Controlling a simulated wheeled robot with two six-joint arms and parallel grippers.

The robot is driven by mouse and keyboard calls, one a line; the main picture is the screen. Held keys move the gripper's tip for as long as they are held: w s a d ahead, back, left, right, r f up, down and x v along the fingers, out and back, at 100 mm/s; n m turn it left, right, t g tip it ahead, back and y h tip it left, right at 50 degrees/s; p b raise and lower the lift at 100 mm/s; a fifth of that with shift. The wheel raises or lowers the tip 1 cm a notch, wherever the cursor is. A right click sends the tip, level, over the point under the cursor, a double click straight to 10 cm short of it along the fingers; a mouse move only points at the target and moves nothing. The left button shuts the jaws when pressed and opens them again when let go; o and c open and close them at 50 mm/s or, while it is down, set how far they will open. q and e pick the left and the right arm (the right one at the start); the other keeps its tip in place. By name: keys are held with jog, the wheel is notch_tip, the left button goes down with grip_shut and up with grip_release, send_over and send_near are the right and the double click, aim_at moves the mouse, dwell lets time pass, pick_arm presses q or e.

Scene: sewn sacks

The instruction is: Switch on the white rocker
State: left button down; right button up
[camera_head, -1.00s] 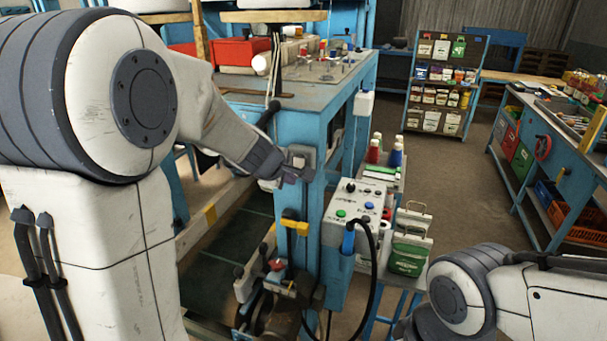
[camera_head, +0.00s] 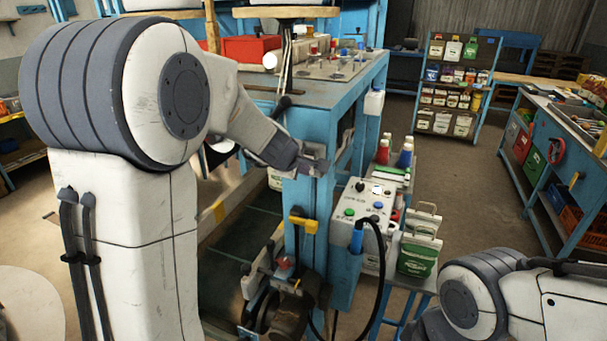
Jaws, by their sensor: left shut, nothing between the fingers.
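Whether the tips touch the plate is not clear. My right arm enters at the lower right; its gripper is not in view.
A grey control box (camera_head: 350,203) with coloured buttons and a bright white spot (camera_head: 377,190) stands right of the post. A black cable (camera_head: 380,265) loops below. A yellow handle (camera_head: 303,224) projects under my gripper. Floor (camera_head: 455,195) is open at right.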

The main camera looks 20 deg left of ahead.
jog(key=shift+r, duration=0.15)
pick_arm(q)
jog(key=shift+r+p, duration=0.75)
jog(key=shift+r, duration=0.05)
pick_arm(e)
jog(key=shift+r, duration=0.65)
pick_arm(q)
jog(key=shift+s, duration=0.1)
jog(key=s+f+p+v, duration=0.1)
jog(key=p+v, duration=0.2)
jog(key=v, duration=1)
pick_arm(e)
jog(key=r, duration=0.2)
jog(key=s+r, duration=0.1)
jog(key=shift+a+r, duration=0.25)
